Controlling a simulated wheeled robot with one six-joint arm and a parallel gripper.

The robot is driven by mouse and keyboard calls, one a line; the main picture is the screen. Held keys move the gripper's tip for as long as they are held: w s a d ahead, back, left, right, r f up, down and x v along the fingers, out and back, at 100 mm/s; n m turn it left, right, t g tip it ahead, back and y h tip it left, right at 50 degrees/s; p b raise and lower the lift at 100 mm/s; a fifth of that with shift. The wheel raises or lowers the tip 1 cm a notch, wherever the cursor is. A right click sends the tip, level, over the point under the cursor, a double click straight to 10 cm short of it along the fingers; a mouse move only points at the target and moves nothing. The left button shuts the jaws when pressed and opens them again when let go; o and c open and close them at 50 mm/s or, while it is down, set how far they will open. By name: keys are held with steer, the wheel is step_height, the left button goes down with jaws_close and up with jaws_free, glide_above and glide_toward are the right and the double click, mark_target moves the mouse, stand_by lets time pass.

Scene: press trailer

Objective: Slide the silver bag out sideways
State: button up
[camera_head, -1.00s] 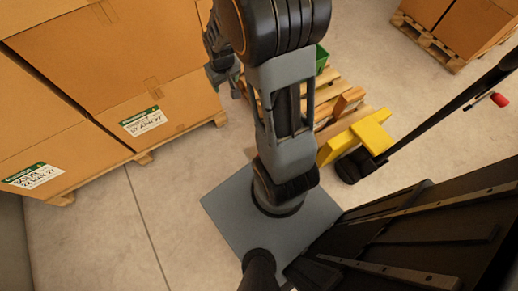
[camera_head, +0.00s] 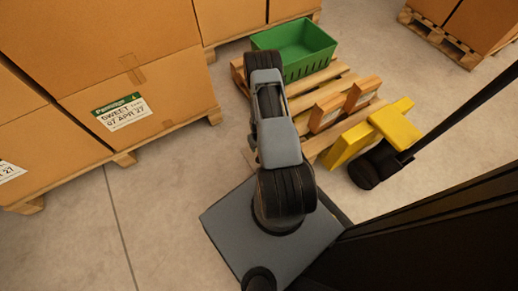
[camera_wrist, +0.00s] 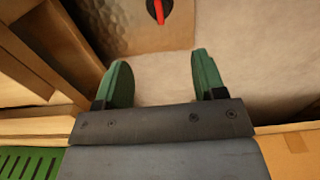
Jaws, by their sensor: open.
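In the wrist view, a crinkled grey-brown surface (camera_wrist: 125,32) lies at the top, beyond my fingers; it may be the silver bag, but I cannot tell for sure. The fingertips appear clear of the crinkled surface. In the head view, no silver bag can be made out, and my gripper is hidden behind my arm.
A green crate (camera_head: 297,45) stands on a wooden pallet (camera_head: 318,97), with a yellow pallet jack (camera_head: 393,125) beside it. Large labelled cartons (camera_head: 105,65) stand on pallets at left. More cartons (camera_head: 480,25) are at upper right. Bare floor (camera_head: 160,200) is at lower left.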

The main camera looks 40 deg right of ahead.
steer(key=shift+s+f, duration=0.1)
steer(key=shift+f, duration=0.15)
step_height(320, 180, down, 14)
steer(key=b, duration=0.6)
steer(key=shift+r+b, duration=0.1)
steer(key=shift+b, duration=0.2)
steer(key=shift+a, duration=0.1)
steer(key=c, duration=1)
